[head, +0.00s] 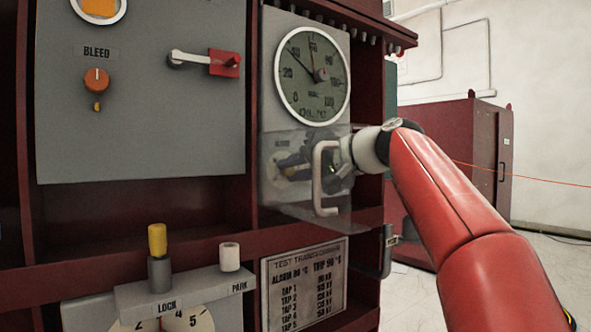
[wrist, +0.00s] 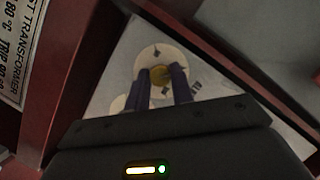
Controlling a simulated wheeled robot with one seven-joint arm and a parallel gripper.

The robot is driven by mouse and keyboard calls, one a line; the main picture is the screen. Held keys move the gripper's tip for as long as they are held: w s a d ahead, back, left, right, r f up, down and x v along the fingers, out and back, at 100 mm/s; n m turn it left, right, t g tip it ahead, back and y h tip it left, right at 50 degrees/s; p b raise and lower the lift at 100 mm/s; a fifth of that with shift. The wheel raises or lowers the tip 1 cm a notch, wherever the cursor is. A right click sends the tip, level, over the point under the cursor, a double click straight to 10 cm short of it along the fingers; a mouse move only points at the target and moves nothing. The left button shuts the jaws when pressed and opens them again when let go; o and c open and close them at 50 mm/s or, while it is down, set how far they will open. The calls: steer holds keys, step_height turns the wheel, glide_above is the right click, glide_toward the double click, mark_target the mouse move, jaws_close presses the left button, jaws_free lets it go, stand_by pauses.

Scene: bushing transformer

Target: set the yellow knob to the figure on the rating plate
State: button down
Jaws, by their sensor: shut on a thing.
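The rating plate (head: 305,283) hangs on the lower right of the red cabinet and reads ALARM 80 °C, TRIP 90 °C, with tap lines below. Its edge also shows in the wrist view (wrist: 18,50). The yellow knob (wrist: 160,76) sits on a pale round dial (wrist: 148,56) in the wrist view. My gripper (wrist: 161,82) is shut on it, one dark finger on each side. In the head view my gripper (head: 292,166) is at the small panel below the round gauge (head: 312,75), seen through a clear cover. The knob's setting is not readable.
The clear cover (head: 290,205) with its white handle (head: 319,180) stands close by my wrist. A yellow-topped LOCK pin (head: 157,242) and a white PARK peg (head: 229,257) stand lower left. A red-ended lever (head: 205,60) and an orange BLEED knob (head: 96,80) are on the grey panel.

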steer(key=c, duration=1.2)
jaws_free()
steer(key=v, duration=0.7)
steer(key=shift+s+d+b, duration=0.3)
steer(key=shift+b, duration=0.15)
